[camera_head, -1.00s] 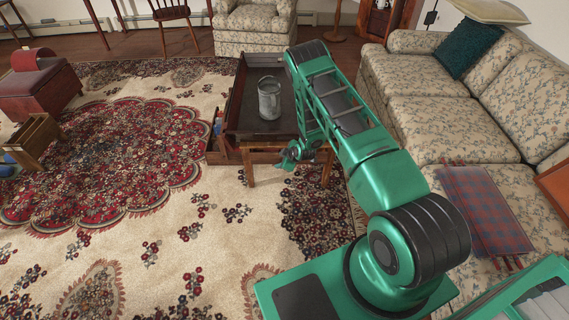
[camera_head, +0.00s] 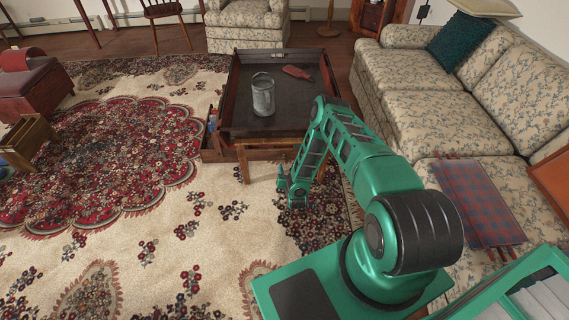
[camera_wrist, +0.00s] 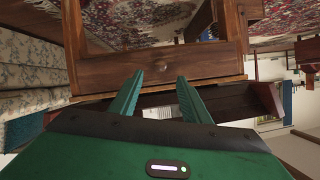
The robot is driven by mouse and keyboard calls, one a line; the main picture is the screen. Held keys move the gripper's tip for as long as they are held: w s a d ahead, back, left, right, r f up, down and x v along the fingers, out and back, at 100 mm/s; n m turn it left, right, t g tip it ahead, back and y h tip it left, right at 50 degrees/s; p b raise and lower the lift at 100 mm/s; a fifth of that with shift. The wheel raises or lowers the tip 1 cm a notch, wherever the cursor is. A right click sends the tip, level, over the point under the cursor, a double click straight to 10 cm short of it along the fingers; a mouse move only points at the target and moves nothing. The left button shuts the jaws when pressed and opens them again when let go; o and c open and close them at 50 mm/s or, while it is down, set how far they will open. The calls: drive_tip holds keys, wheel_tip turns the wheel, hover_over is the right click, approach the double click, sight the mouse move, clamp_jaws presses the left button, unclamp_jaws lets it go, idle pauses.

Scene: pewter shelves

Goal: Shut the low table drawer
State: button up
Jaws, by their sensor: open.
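The low table (camera_head: 285,66) has a dark, tray-like top and stands in front of me on the rug. A drawer (camera_head: 222,152) juts out from its left side, with small red and blue things in it. My gripper (camera_head: 286,186) is low in front of the table's near side, open and empty. In the wrist view, its two green fingers (camera_wrist: 160,76) point at a wooden panel (camera_wrist: 215,62) with a round knob (camera_wrist: 162,66). I cannot tell whether they touch it. The jutting drawer is not clearly made out in the wrist view.
A grey metal jug (camera_head: 263,95) and a flat reddish thing (camera_head: 297,73) are on the tabletop. A floral sofa (camera_head: 425,100) is close on the right. A wooden crate (camera_head: 30,140) lies at the left. The rug (camera_head: 130,225) left of the table is mostly clear.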

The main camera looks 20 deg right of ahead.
sight(284, 160)
drive_tip(key=x, duration=0.9)
drive_tip(key=shift+w, duration=0.1)
drive_tip(key=shift+c, duration=0.3)
